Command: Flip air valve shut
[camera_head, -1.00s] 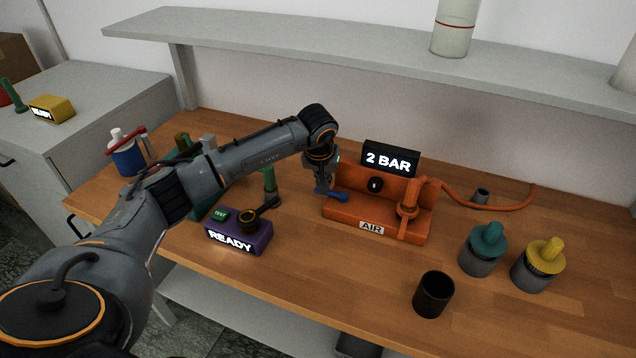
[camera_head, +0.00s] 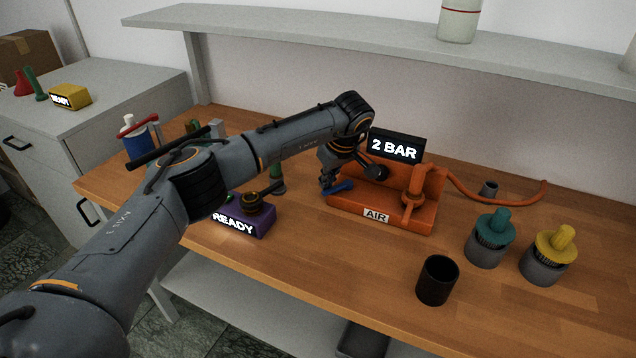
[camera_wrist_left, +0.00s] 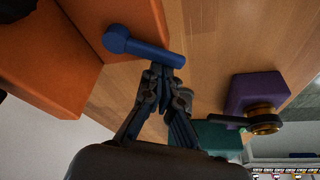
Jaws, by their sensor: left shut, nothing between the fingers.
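The orange air unit (camera_head: 400,217) stands on the wooden bench, with an "AIR" label on its front and a black display (camera_head: 395,147) reading "2 BAR". Its blue valve lever (camera_head: 341,187) sits at the left end of the base. In the left wrist view the blue lever (camera_wrist_left: 143,46) reaches from the orange base out over the wood. My left gripper (camera_head: 326,184) is shut and empty, with its fingertips close beside the lever's free end; they also show in the wrist view (camera_wrist_left: 164,75). I cannot tell whether they touch it. My right gripper is not in view.
A purple box (camera_head: 240,222) reading "READY" stands left of the air unit. A black cup (camera_head: 437,280), a teal-topped pot (camera_head: 490,238) and a yellow-topped pot (camera_head: 549,255) stand to the right. An orange hose (camera_head: 500,200) runs behind them. The front middle of the bench is clear.

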